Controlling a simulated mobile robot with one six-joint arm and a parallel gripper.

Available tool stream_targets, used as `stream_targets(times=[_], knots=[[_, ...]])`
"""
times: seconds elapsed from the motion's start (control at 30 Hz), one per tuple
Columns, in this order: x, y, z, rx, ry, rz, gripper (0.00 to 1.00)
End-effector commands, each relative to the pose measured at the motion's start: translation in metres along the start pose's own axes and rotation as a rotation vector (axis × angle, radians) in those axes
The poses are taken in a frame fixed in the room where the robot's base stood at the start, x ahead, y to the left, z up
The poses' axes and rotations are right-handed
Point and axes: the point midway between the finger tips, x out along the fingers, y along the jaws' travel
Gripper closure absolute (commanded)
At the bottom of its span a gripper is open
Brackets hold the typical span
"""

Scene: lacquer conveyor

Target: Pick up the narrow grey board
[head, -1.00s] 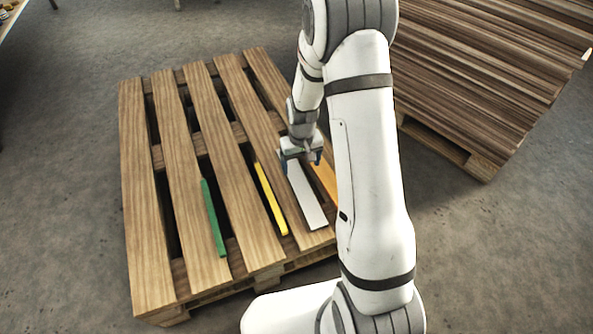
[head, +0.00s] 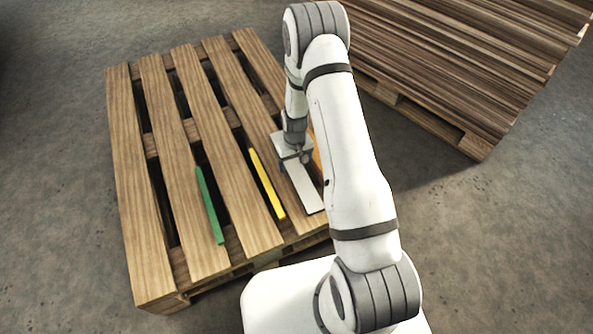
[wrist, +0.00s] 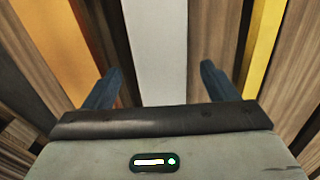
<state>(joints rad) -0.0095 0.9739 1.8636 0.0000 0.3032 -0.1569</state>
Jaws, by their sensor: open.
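The narrow grey board (head: 305,190) lies flat on the wooden pallet, near its right side. In the wrist view the grey board (wrist: 155,50) runs between the two dark fingers of my gripper (wrist: 158,88), with a gap on each side. My gripper (head: 294,165) is open, low over the board in the head view. Whether the fingertips touch the pallet cannot be told. My arm hides part of the pallet's right side.
A yellow strip (head: 266,184) and a green strip (head: 208,205) lie left of the grey board on the pallet (head: 150,210). An orange board (wrist: 65,45) lies on its other side. A large stack of brown boards (head: 460,60) stands at the back right.

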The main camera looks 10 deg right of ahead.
Motion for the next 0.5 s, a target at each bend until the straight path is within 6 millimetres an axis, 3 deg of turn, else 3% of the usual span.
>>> stream_targets(times=[0.03, 0.1, 0.33, 0.5], knots=[[0.0115, -0.0008, 0.0008, -0.001, -0.003, 0.0, 0.2], [0.0162, -0.0009, 0.0005, -0.001, -0.001, 0.0, 0.2], [0.0157, -0.0012, 0.0004, -0.002, -0.001, 0.0, 0.21], [0.0156, -0.0014, 0.0004, -0.002, -0.001, 0.0, 0.35]])
